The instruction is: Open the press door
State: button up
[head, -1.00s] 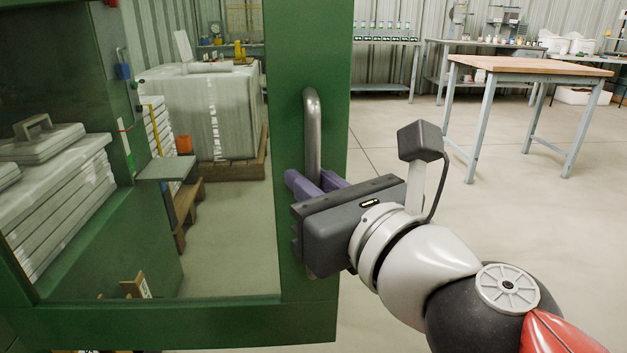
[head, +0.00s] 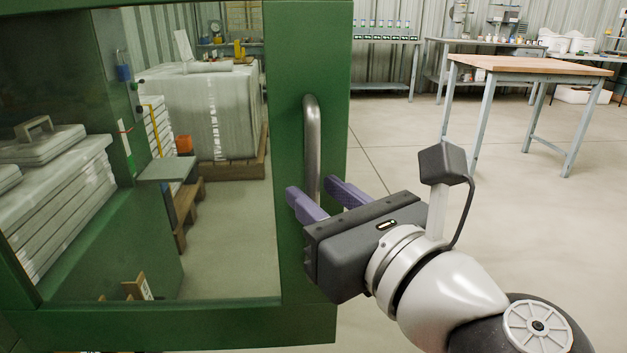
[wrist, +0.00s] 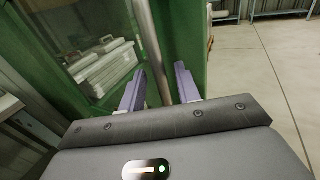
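The press door is a green frame (head: 318,60) around a clear pane, filling the left of the head view. Its grey vertical bar handle (head: 312,135) is on the right side of the frame; it also shows in the wrist view (wrist: 148,40). My gripper (head: 313,190) is at the handle's lower part. Its two purple fingers are spread, one on each side of the bar, with gaps visible in the wrist view. The handle's lower end is hidden behind my gripper. Through the pane I see floor and a wrapped load.
A wood-topped table (head: 530,66) stands at the right back, with benches along the far wall. A wrapped load (head: 205,110) on a pallet shows through the pane. The floor (head: 500,225) right of the door is clear.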

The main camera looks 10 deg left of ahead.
jog(key=p+v, duration=0.1)
jog(key=v, duration=0.3)
jog(key=shift+d+r, duration=0.1)
jog(key=shift+r, duration=0.1)
jog(key=shift+s+d+f+p, duration=0.2)
jog(key=shift+s+d+p, duration=0.2)
jog(key=shift+s, duration=0.25)
jog(key=w+d+f+n+g+h, duration=0.2)
jog(key=f+n, duration=0.4)
jog(key=n, duration=0.2)
jog(key=w+d+f+n+g+h, duration=0.2)
jog(key=f+n+h, duration=0.1)
jog(key=f+n, duration=0.35)
jog(key=s+d+f+n+g+h, duration=0.1)
jog(key=d+f+n+g+h, duration=0.3)
jog(key=d+f+n, duration=0.5)
jog(key=d+n+h, duration=0.2)
jog(key=n, duration=0.3)
jog(key=shift+s+g, duration=0.3)
